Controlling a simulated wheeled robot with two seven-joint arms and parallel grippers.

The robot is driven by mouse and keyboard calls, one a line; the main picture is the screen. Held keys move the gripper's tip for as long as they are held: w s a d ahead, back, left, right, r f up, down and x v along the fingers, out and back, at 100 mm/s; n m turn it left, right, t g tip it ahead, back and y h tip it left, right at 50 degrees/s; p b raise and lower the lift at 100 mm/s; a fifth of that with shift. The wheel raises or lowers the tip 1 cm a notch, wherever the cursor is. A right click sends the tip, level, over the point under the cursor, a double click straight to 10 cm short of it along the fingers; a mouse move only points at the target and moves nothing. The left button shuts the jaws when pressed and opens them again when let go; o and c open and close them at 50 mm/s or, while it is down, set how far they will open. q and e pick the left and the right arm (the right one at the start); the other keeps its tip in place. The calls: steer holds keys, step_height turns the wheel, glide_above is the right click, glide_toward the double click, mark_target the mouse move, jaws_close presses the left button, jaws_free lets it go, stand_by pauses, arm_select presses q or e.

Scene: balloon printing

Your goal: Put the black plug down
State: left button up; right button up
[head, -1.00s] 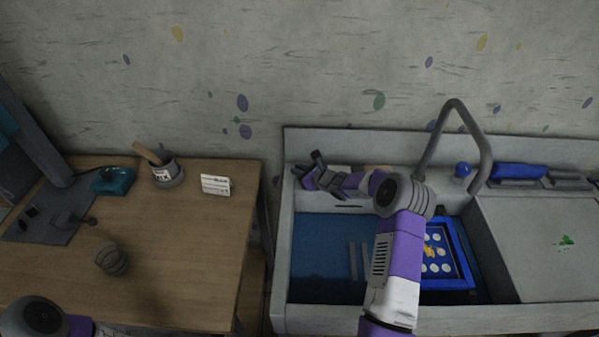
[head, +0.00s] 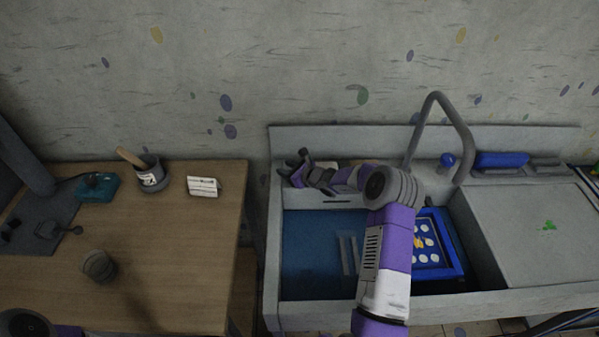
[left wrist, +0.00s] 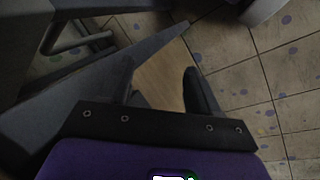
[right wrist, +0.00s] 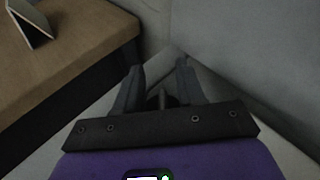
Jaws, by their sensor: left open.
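My right gripper (head: 298,167) is over the back left ledge of the sink unit, its fingers pointing left. In the right wrist view its fingers (right wrist: 160,72) stand some way apart. A small dark piece (right wrist: 161,98), which may be the black plug, shows between them near their base. I cannot tell whether the fingers touch it. No other black plug is clear in view. My left gripper (left wrist: 160,75) is open and empty, low over the floor and table side; in the head view only part of the left arm shows at the bottom left corner.
The sink (head: 312,252) holds a blue framed tray (head: 450,262) with white discs. A curved faucet (head: 437,100) rises behind. The wooden table (head: 190,270) on the left carries a glass (head: 99,266), a cup (head: 150,178) and a white card (head: 203,186). The right counter (head: 510,230) is mostly clear.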

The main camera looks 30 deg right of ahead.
steer(key=v, duration=1.1)
steer(key=shift+p, duration=0.35)
steer(key=shift+s+r, duration=0.1)
steer(key=shift+s, duration=0.05)
